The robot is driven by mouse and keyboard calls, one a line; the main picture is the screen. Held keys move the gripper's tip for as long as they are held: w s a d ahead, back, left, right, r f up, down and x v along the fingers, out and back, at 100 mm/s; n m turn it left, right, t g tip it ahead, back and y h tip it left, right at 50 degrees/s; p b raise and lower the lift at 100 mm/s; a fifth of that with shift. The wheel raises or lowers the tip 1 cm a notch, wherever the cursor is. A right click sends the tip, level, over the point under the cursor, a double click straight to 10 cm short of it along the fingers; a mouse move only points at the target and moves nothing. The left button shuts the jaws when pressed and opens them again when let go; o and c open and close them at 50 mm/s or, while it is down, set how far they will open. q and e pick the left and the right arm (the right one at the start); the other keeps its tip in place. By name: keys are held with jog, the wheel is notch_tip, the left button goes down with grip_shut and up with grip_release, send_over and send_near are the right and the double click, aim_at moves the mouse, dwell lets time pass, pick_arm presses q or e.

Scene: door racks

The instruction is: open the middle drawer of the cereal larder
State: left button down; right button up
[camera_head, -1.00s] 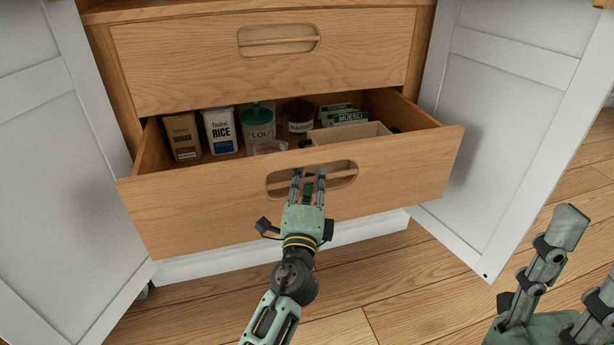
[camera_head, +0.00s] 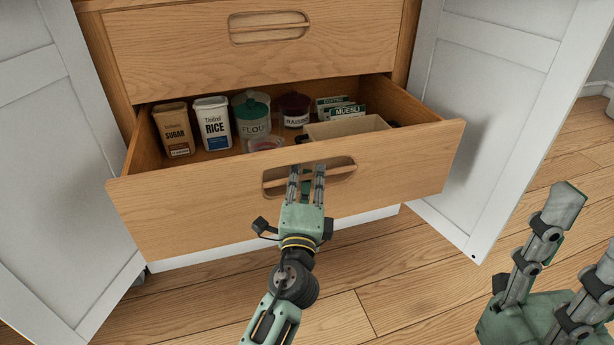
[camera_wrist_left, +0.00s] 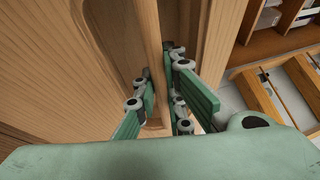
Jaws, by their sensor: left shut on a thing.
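A wooden drawer (camera_head: 200,205) is pulled well out, below a shut drawer (camera_head: 180,52). It has a recessed grip with a wooden bar handle (camera_head: 334,172). My left gripper (camera_head: 306,174) is shut on this bar from the front. In the left wrist view, the green-padded fingers (camera_wrist_left: 160,98) sit on either side of the bar (camera_wrist_left: 151,50). The fingertips are partly hidden in the recess. My right gripper (camera_head: 572,238) is open and empty at the lower right, with one fingertip out of frame.
The drawer holds a sugar box (camera_head: 174,130), rice box (camera_head: 213,124), flour jar (camera_head: 252,116), raisins jar (camera_head: 294,110), muesli packets (camera_head: 343,112) and an open wooden box (camera_head: 347,127). White doors stand open at left (camera_head: 50,150) and right (camera_head: 490,110). The wooden floor (camera_head: 400,270) in front is clear.

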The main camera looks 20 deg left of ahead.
pick_arm(q)
jog(key=c, duration=2.1)
grip_release()
jog(key=shift+a+f, duration=0.1)
jog(key=v, duration=1.2)
